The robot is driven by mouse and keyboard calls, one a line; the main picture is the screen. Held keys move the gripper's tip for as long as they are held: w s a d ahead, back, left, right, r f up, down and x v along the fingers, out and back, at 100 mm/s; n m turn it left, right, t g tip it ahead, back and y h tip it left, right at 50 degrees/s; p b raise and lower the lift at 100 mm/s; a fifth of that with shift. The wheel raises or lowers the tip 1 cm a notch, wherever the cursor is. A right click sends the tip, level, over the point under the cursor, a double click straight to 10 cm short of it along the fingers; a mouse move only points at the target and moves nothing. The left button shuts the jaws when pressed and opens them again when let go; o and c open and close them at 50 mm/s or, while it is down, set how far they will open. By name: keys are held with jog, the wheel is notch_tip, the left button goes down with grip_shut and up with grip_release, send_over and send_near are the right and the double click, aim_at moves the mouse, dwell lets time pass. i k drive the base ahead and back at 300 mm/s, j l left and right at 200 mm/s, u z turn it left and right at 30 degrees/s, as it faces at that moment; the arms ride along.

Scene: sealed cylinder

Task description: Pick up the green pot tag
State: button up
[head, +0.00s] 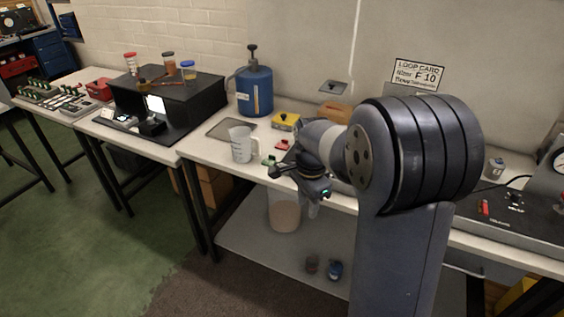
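A small green piece (268,160), which looks like the green pot tag, lies on the white table just right of the clear measuring jug (241,144). It is too small to make out its details.
A red piece (282,145) and a yellow box (286,122) lie behind the green piece. A blue jug with a pump (254,90) stands at the back. My arm hides the table's middle right.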

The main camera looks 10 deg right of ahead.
aim_at(270, 160)
jog(key=i+j+z, duration=0.2)
jog(key=z, duration=0.3)
jog(key=i+j+z, duration=0.1)
jog(key=j+z, duration=0.4)
jog(key=i+j+z, duration=0.1)
jog(key=j+z, duration=0.2)
jog(key=z, duration=0.2)
jog(key=j+z, duration=0.25)
jog(key=j, duration=1.95)
